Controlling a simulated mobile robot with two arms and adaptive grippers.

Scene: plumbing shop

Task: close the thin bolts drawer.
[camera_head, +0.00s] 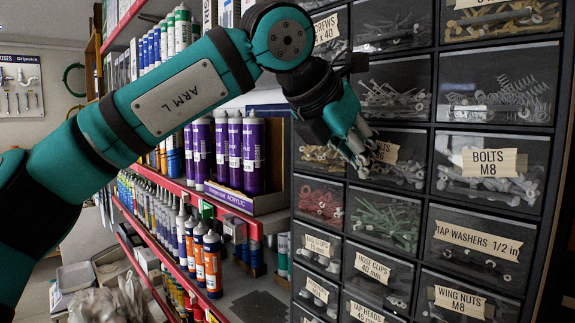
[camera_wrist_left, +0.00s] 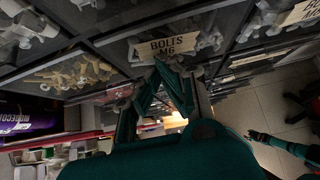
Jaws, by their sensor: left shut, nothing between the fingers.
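The M6 bolts drawer (camera_head: 408,172) is a clear-fronted drawer in the dark cabinet, its paper label partly hidden by my left gripper in the head view. Its label reads BOLTS M6 in the wrist view (camera_wrist_left: 171,47). My left gripper (camera_head: 359,152) is shut and empty, its fingertips at the left part of this drawer's front. The fingers also show in the wrist view (camera_wrist_left: 158,72), close under the label. Whether they touch the front, and how far the drawer stands out, I cannot tell. A small teal and dark part of mine (camera_wrist_left: 268,138) shows at the lower right of the wrist view.
The M8 bolts drawer (camera_head: 489,172) is just to the right. Hose clips (camera_head: 378,273) and tap washers (camera_head: 472,250) drawers are below. Shelves with purple tubes (camera_head: 240,155) and several bottles stand left of the cabinet. Floor (camera_wrist_left: 270,105) shows at the right of the wrist view.

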